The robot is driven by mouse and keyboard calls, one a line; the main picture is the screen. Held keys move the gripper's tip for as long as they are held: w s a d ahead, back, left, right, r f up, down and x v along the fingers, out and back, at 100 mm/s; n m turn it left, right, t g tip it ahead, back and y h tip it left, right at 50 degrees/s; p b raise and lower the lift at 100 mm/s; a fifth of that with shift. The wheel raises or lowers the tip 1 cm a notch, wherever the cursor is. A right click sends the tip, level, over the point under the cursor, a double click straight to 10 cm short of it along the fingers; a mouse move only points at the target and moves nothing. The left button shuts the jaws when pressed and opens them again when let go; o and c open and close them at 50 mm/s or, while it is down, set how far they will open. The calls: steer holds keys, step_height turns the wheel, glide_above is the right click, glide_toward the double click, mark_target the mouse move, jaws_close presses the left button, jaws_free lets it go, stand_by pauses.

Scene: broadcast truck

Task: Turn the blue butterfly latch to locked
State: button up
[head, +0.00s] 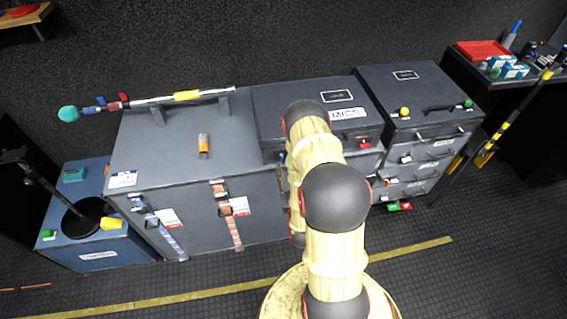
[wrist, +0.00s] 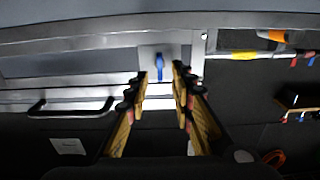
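The blue butterfly latch (wrist: 160,66) shows in the wrist view as a small blue tab on a pale metal plate (wrist: 148,52). It is upright in that picture. My gripper (wrist: 160,71) is open, with one yellow-and-black finger on each side of the latch in the picture. The fingers appear apart from it, and I cannot tell how much depth lies between. In the head view my arm covers the middle of the case front, and I cannot make out the gripper or the latch there.
The large grey case (head: 160,147) carries an orange-banded cylinder (head: 203,145) and a long pole on top. A MICS case (head: 285,103) and a drawer unit (head: 410,85) stand to its right. A blue case (head: 100,250) is at left. A dark handle (wrist: 70,108) shows left of my fingers.

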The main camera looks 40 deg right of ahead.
mark_target(283, 161)
steer(key=shift+x, duration=2)
steer(key=shift+c, duration=0.2)
jaws_close()
